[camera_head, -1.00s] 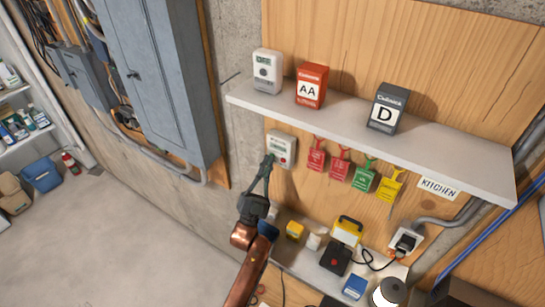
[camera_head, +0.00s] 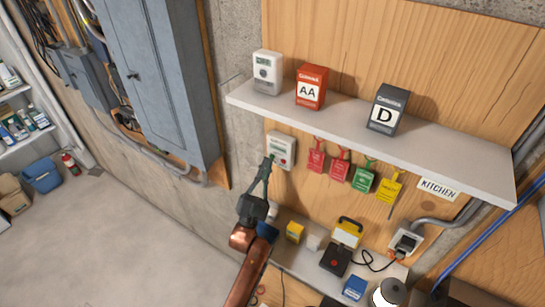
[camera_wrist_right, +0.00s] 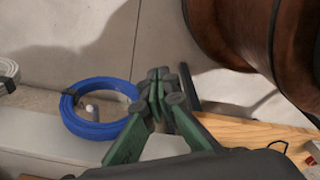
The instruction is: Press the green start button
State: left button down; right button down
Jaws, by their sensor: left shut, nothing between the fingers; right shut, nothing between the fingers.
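A pale wall box (camera_head: 282,147) with a small display and a small red spot hangs on the plywood below the shelf. I cannot make out a green button; the box's lower left is partly behind my left gripper. My left gripper (camera_head: 269,158) is shut and empty, its tips at the left edge of this box. Whether they touch it I cannot tell. My right gripper (camera_wrist_right: 158,82) shows in the right wrist view, shut and empty, apart from the wall box.
The upper shelf (camera_head: 440,150) holds a white meter (camera_head: 267,72), a red AA box (camera_head: 310,88) and a dark D box (camera_head: 387,108). Several coloured tags hang right of the wall box. A blue coil (camera_wrist_right: 70,112) lies near my right gripper.

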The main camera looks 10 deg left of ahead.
pick_arm(q)
jog(key=shift+s+a, duration=0.1)
jog(key=shift+s, duration=0.2)
jog(key=shift+s+a+p, duration=0.3)
jog(key=shift+s, duration=0.5)
jog(key=shift+s+a+p, duration=0.25)
jog(key=shift+s, duration=0.55)
jog(key=shift+s+a+p, duration=0.3)
jog(key=shift+s, duration=0.5)
jog(key=shift+w, duration=0.1)
